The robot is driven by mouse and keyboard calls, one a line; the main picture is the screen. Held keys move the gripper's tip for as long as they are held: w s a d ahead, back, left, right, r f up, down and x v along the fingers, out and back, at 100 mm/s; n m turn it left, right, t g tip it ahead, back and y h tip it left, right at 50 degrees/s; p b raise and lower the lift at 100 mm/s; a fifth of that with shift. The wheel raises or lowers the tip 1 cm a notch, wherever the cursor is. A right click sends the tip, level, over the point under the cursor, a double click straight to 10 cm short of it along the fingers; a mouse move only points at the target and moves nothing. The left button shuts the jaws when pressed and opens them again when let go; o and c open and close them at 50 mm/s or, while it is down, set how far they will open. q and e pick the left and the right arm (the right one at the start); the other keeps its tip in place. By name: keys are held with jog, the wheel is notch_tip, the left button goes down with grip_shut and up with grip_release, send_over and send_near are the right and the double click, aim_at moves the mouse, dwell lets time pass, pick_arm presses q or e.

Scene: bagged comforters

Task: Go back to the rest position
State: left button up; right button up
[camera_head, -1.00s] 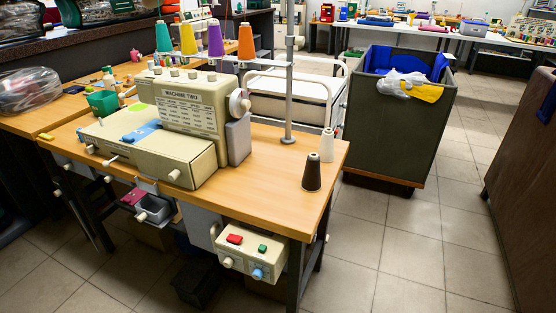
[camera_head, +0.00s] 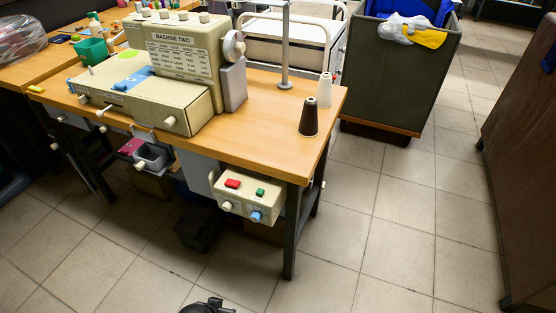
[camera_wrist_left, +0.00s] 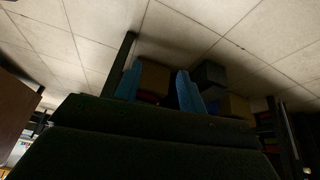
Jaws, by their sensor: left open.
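My left gripper (camera_wrist_left: 160,78) shows in the left wrist view. Its two blue fingers stand apart with nothing held between them. The view past the fingers is dark, with tiled floor and boxes beyond them. In the head view only a small black part, apparently of my own body, shows at the bottom edge. My right gripper is in neither view.
A wooden sewing table (camera_head: 270,130) with a beige machine (camera_head: 185,65) stands ahead. Brown (camera_head: 309,117) and white (camera_head: 325,89) thread cones stand near its right edge. A dark bin (camera_head: 395,80) is behind right. A brown cabinet (camera_head: 525,150) is far right. Tiled floor (camera_head: 385,225) is clear between.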

pick_arm(q)
jog(key=s+d+f+t+h, duration=0.1)
jog(key=s+d+f, duration=0.1)
jog(key=d+f, duration=0.5)
jog(key=s+d+f+t+h, duration=0.1)
jog(key=d+f, duration=0.2)
jog(key=f, duration=0.8)
jog(key=s+a+r+g+y+p, duration=0.1)
jog(key=a+r+p, duration=0.3)
jog(key=r, duration=1.7)
jog(key=s+a+r+g+p, duration=0.1)
jog(key=a+r+g+p, duration=0.2)
jog(key=r+p, duration=1.1)
notch_tip(320, 180, up, 9)
jog(key=shift+s+a+f+g+y, duration=0.2)
jog(key=shift+s+a+g+y, duration=0.1)
jog(key=shift+s+a+y, duration=0.1)
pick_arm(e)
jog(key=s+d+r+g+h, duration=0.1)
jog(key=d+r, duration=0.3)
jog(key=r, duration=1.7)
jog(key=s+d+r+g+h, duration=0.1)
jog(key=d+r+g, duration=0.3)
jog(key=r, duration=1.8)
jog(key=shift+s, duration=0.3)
pick_arm(q)
jog(key=shift+d, duration=0.1)
